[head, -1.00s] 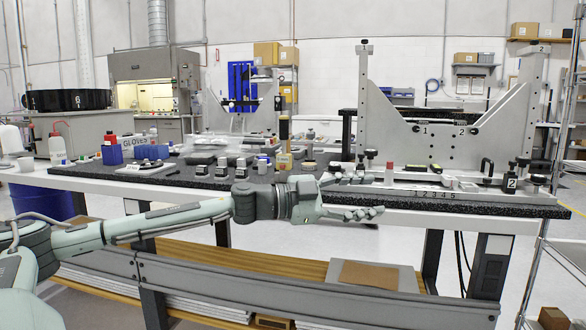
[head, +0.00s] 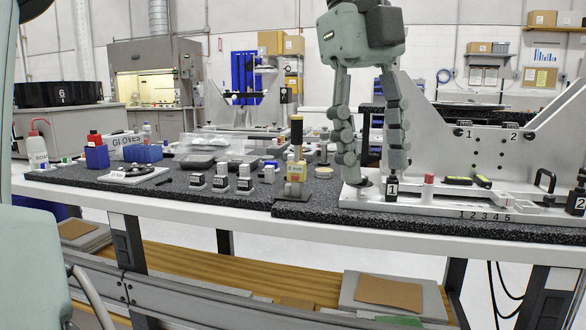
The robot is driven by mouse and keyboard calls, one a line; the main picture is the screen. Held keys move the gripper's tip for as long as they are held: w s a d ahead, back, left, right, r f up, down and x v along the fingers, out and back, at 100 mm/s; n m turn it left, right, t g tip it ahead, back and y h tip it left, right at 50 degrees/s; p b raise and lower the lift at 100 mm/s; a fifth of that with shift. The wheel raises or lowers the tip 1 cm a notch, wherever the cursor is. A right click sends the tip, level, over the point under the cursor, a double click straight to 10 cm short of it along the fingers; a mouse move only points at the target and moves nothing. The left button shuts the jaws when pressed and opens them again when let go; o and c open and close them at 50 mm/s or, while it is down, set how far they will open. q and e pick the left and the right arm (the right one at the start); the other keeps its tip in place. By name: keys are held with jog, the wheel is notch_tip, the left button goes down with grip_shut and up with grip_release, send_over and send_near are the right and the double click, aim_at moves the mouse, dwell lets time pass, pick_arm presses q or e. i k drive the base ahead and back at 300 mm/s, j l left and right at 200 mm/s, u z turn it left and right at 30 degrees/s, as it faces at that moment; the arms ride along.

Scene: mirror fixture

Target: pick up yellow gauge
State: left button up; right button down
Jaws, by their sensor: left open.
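An upright tool with a yellow cap, a dark shaft and a yellowish block low down (head: 296,172) stands on the dark foam mat; it may be the yellow gauge. My right gripper is not in view.
The grey mirror fixture (head: 480,150) rises behind and right of the gripper. Black block 1 (head: 392,189) is close below the fingertips. Several small dark stamp-like blocks (head: 220,180) stand left of the upright tool. Blue holders (head: 97,157) and a squeeze bottle (head: 37,152) are farther left.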

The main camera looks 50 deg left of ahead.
aim_at(295, 167)
jog(key=i+j, duration=0.15)
jog(key=j, duration=0.2)
jog(key=i+j, duration=0.2)
jog(key=j, duration=0.15)
jog(key=i+j, duration=0.15)
jog(key=j, duration=0.2)
jog(key=i+j, duration=0.15)
jog(key=j, duration=0.15)
jog(key=i+j, duration=0.15)
jog(key=j, duration=0.2)
